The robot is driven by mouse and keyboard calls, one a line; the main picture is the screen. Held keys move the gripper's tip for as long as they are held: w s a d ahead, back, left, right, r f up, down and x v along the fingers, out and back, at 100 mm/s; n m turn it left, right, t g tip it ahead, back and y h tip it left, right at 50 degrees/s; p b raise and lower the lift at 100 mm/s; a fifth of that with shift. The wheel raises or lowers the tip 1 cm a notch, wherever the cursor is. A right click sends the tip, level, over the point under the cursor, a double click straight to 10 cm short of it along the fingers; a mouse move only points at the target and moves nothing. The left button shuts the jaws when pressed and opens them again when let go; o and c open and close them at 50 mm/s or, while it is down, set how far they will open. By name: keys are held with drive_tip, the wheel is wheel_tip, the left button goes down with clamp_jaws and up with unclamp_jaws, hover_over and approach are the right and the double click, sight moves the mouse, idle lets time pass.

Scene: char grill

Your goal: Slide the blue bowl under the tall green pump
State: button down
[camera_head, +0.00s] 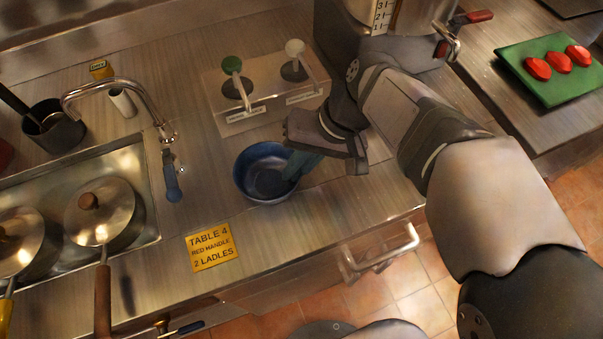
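The blue bowl (255,182) stands upright on the steel counter, in front of the pump stand. Its inside looks empty. The green pump (232,66) rises from the left side of the stand, behind and a little left of the bowl. My gripper (292,172) reaches in from the right at the bowl's right rim. A bluish finger overlaps the rim and the bowl's inside. I cannot tell whether it touches the bowl or whether the fingers are closed on the rim. My gripper hides part of the bowl's right side.
A cream pump (295,50) stands right of the green one on the clear-fronted stand (245,120). A tap (166,140) and a sink with pans (103,212) are at left. A yellow order card (212,246) lies in front of the bowl, near the counter edge.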

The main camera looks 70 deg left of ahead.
drive_tip(key=a+p, duration=0.4)
drive_tip(key=a, duration=0.1)
drive_tip(key=shift+a+r, duration=0.15)
drive_tip(key=shift+a+p, duration=0.8)
drive_tip(key=shift+f, duration=0.2)
drive_tip(key=shift+w, duration=0.1)
drive_tip(key=c, duration=1.9)
unclamp_jaws()
drive_tip(key=shift+r, duration=0.15)
drive_tip(key=b+v, duration=0.1)
drive_tip(key=v, duration=0.6)
